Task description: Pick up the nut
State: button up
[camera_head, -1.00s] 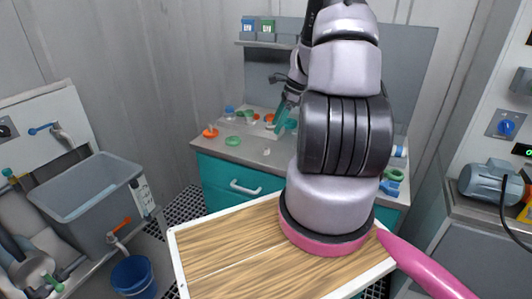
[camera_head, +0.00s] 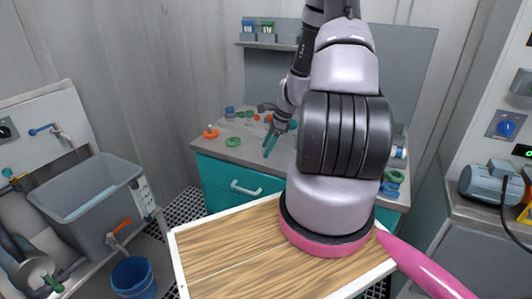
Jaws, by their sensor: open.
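My gripper (camera_head: 268,147) has teal fingers and is open, low over the front part of the counter (camera_head: 222,151). I cannot pick out the nut for certain. A small pale piece lay on the counter earlier, about where my fingertips are now. The fingers cover that spot, so I cannot tell whether the piece is between them or beside them.
An orange fitting (camera_head: 210,132) and a green ring (camera_head: 233,142) lie left of my gripper. Blue rings (camera_head: 392,182) lie at the counter's right end. A shelf with small bins (camera_head: 265,29) hangs behind. My arm hides the counter's middle right.

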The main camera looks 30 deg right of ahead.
grip_shut()
jog(key=shift+r, duration=0.1)
notch_tip(320, 180, up, 10)
dwell(0.6)
